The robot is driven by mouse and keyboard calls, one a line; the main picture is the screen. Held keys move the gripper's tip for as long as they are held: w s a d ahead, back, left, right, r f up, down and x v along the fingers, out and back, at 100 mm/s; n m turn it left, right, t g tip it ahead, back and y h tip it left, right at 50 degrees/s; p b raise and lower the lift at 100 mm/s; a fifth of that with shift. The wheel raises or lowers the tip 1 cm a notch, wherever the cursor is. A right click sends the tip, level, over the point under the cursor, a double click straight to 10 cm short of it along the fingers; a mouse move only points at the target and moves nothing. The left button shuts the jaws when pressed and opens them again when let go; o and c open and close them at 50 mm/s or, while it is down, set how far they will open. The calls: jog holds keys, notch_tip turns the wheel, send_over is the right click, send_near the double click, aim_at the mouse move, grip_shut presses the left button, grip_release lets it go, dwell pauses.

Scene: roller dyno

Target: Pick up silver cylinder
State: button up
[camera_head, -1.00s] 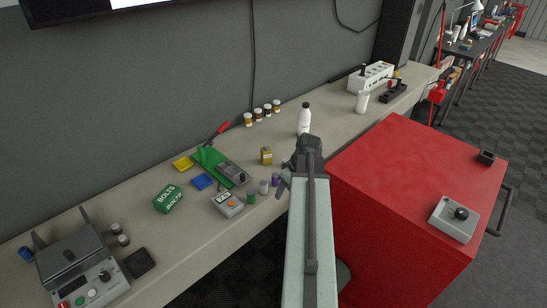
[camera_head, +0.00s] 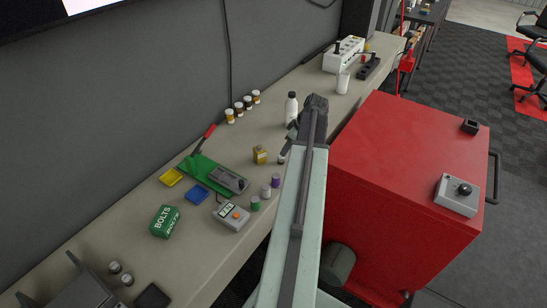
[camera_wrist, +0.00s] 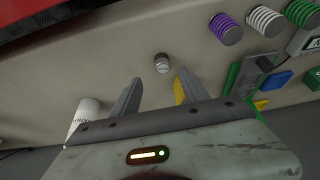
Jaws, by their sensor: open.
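A small silver cylinder (camera_wrist: 162,63) stands on the bench in the wrist view, just beyond and between my open fingertips. It appears to be the small one (camera_head: 281,160) beside my arm in the head view. My gripper (camera_wrist: 160,77) is open and empty; the cylinder is not between the finger pads. In the head view my gripper (camera_head: 291,136) is near the white bottle (camera_head: 291,109), mostly hidden by my own arm. A ribbed pale cylinder (camera_wrist: 265,20) stands between a purple one (camera_wrist: 226,28) and a green one (camera_wrist: 302,12).
A yellow container (camera_head: 260,155) stands close by, partly behind my right finger in the wrist view. The white bottle (camera_wrist: 86,117) is left of my fingers. A red cabinet (camera_head: 400,155) stands right of my arm.

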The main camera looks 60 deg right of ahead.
aim_at(281, 160)
jog(key=shift+b+x, duration=1.05)
jog(key=shift+w+f, duration=0.1)
jog(key=shift+f, duration=0.3)
jog(key=shift+r, duration=0.1)
jog(key=b+x, duration=0.5)
jog(key=shift+a, duration=0.2)
jog(key=shift+r, duration=0.1)
grip_shut()
